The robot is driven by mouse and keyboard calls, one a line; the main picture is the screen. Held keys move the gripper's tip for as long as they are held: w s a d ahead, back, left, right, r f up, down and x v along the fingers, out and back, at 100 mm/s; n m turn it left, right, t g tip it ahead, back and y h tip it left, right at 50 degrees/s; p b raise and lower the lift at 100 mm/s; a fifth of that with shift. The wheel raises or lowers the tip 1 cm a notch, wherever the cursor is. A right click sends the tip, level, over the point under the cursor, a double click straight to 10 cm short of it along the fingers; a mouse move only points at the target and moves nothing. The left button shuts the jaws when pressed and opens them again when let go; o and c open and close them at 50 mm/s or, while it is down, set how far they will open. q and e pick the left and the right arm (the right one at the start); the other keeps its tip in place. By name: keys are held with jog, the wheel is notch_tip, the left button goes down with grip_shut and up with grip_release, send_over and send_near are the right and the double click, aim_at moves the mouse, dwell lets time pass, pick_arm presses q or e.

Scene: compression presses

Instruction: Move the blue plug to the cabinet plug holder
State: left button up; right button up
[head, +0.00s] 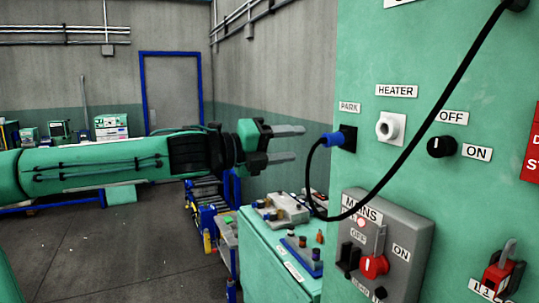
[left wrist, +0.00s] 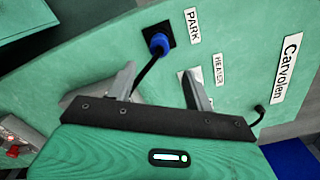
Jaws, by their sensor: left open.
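The blue plug (head: 333,139) sits at the black holder (head: 349,137) under the PARK label on the green cabinet (head: 440,55). A black cable runs from the plug, sags down and rises to the cabinet's upper right. In the left wrist view, the blue plug (left wrist: 159,43) sits against the black holder (left wrist: 153,31), beyond the fingers. My left gripper (head: 299,143) is open and empty, its fingers pointing at the plug with a gap between. It also shows in the left wrist view (left wrist: 159,75). My right gripper is not in view.
A white HEATER socket (head: 390,128) and a black OFF/ON knob (head: 441,147) are right of the holder. Below is a grey MAINS box (head: 408,228) with a red knob (head: 374,266). A green bench (head: 262,250) with small parts stands below the gripper.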

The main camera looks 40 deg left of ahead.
pick_arm(q)
jog(key=b+v, duration=0.1)
jog(key=v, duration=0.2)
jog(key=shift+s+a, duration=0.15)
jog(key=shift+s, duration=0.15)
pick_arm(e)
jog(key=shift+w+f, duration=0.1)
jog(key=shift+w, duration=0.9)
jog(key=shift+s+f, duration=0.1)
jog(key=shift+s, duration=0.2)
